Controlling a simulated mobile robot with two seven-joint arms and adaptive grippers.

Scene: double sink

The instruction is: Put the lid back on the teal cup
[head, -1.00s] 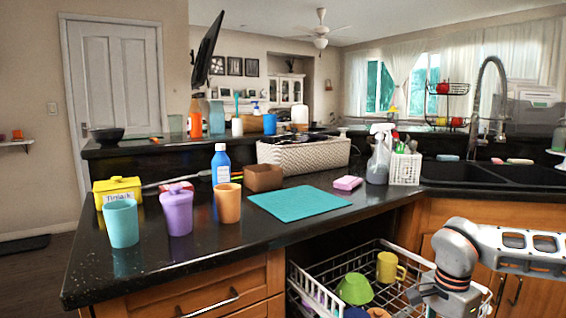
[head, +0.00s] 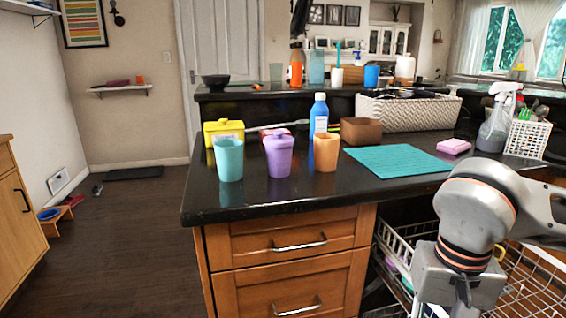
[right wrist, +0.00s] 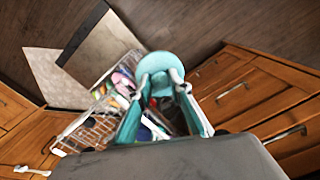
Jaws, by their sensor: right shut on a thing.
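The teal cup (head: 229,160) stands upright and open-topped near the left end of the black counter. A lidded purple cup (head: 278,156) and an open orange cup (head: 326,152) stand to its right. My right gripper (right wrist: 160,90) is shut on a teal lid (right wrist: 154,64), which shows between its fingertips in the right wrist view, above the floor and the rack. In the head view my right arm is at the lower right, well apart from the cups, with its fingers out of the picture. My left gripper is not in view.
Behind the cups stand a yellow tub (head: 223,131), a blue bottle (head: 318,114) and a brown box (head: 361,131). A teal mat (head: 398,160) lies to the right. Below the counter, a pulled-out wire dish rack (head: 396,252) holds dishes. Open floor (head: 120,240) lies at left.

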